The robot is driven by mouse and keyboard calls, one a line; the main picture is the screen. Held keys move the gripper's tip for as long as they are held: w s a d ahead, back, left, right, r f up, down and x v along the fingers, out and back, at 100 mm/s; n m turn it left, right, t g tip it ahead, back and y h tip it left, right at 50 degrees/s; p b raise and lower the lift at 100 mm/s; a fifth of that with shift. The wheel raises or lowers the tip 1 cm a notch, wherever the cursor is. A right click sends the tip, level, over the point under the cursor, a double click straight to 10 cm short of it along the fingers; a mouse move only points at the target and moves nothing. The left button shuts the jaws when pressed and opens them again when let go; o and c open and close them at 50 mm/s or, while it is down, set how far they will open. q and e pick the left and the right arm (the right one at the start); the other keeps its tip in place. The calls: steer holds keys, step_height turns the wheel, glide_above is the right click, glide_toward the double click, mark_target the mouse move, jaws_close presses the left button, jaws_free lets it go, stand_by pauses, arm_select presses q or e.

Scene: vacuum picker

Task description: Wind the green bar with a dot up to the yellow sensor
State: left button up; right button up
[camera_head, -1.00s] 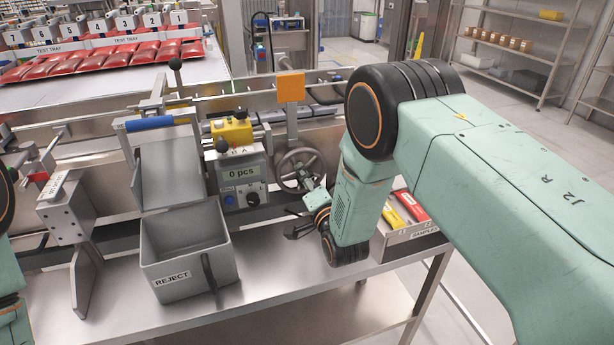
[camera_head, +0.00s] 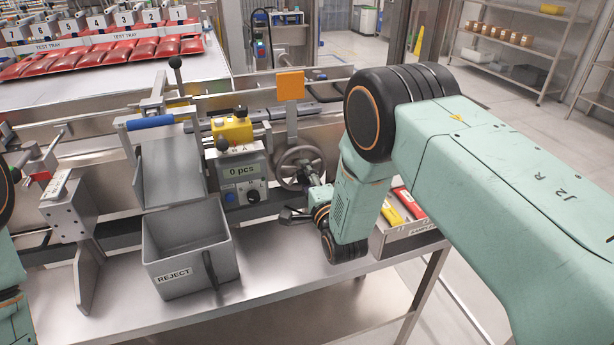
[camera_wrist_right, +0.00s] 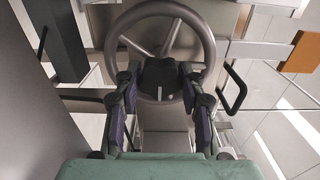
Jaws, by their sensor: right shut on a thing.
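The yellow sensor (camera_head: 232,130) sits on the rail above the grey box reading "0 pcs". The grey handwheel (camera_head: 302,166) is right of that box; its rim and spokes also show in the right wrist view (camera_wrist_right: 210,45). I cannot make out a green bar with a dot. My left gripper is outside the views.
A grey REJECT bin (camera_head: 188,255) stands on the steel table, left of my right gripper. A samples box (camera_head: 410,240) stands behind my right forearm. An orange plate (camera_head: 290,86) rises above the wheel. A blue-handled bar (camera_head: 150,123) is left of the sensor.

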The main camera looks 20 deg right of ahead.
steer(key=shift+a, duration=0.1)
steer(key=o, duration=1.2)
steer(key=shift+c, duration=0.2)
steer(key=s, duration=1.2)
steer(key=shift+d, duration=0.25)
steer(key=shift+s, duration=0.1)
